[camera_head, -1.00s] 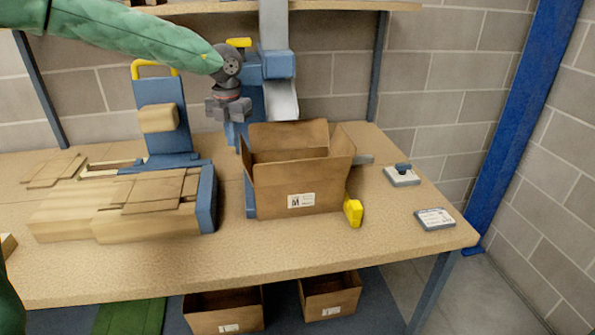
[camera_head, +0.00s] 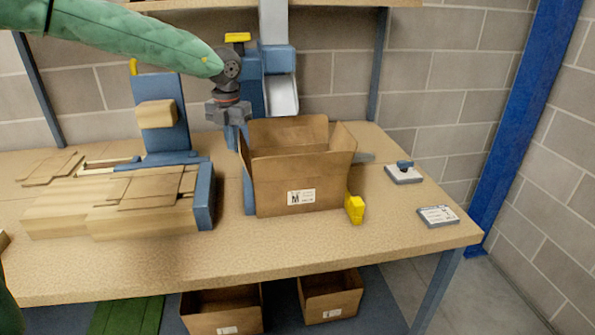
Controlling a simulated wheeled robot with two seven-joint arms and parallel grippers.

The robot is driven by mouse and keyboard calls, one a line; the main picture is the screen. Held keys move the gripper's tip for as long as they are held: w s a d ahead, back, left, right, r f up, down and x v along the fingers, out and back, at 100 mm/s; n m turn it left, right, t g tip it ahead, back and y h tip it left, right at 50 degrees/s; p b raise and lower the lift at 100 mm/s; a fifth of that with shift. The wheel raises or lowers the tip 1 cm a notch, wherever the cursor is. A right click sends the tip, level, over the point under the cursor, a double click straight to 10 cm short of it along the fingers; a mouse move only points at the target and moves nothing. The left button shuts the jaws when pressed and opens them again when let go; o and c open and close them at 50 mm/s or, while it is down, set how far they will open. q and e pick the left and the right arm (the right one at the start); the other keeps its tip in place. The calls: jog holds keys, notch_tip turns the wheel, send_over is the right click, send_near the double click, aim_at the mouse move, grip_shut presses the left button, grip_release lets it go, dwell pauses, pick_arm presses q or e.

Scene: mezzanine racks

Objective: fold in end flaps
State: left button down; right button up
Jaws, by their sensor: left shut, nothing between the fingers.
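An open brown cardboard box (camera_head: 300,180) with a white label stands upright on the workbench (camera_head: 270,252). Its left end flap (camera_head: 244,156) stands up at the left side, and its right end flap (camera_head: 341,138) stands up at the right. The long back flap (camera_head: 290,133) is also up. My left gripper (camera_head: 235,126) points down just above and behind the box's left end, close to the left flap; whether it touches the flap I cannot tell. It is shut and holds nothing. My right gripper is not in view.
Flat cardboard blanks (camera_head: 120,205) lie at the left beside a blue stand (camera_head: 160,120). A yellow block (camera_head: 355,208) touches the box's right front corner. A stamp-like tool (camera_head: 404,172) and a labelled pad (camera_head: 438,215) lie at the right. The bench front is clear.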

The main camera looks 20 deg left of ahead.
pick_arm(q)
jog(key=shift+w+d+b, duration=0.35)
jog(key=shift+d+b, duration=0.1)
jog(key=shift+d, duration=0.15)
jog(key=shift+w+d+b, duration=0.35)
jog(key=shift+d+b, duration=0.1)
jog(key=shift+d, duration=0.15)
jog(key=shift+w+d+b, duration=0.45)
jog(key=shift+w+d, duration=0.05)
jog(key=shift+d, duration=0.25)
jog(key=shift+w+d+b, duration=0.4)
jog(key=shift+w+d, duration=0.05)
jog(key=shift+d, duration=0.35)
jog(key=shift+w+d+b, duration=0.45)
jog(key=shift+w+d, duration=0.05)
jog(key=shift+d, duration=0.25)
jog(key=shift+r, duration=0.1)
notch_tip(320, 180, up, 7)
jog(key=p, duration=0.1)
